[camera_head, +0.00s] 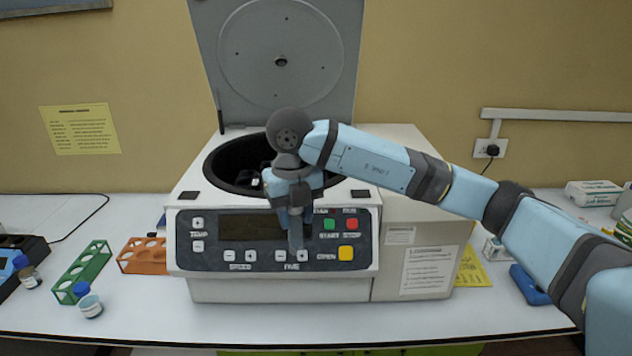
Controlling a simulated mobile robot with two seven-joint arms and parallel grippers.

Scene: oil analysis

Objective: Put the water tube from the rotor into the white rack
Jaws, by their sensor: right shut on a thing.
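The centrifuge (215,278) stands open in the middle, its lid (280,45) raised. The rotor lies in the dark bowl (235,160), largely hidden by my right arm and wrist. My right gripper (295,240) points down in front of the centrifuge's control panel in this view. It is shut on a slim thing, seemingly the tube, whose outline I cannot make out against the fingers. I cannot make out a white rack. My left gripper is not in view.
A green rack (82,268) and an orange rack (142,256) stand left of the centrifuge. Blue-capped bottles (90,303) stand near them, with a black rack (35,250) at the far left. A blue object (530,285) and boxes lie at right.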

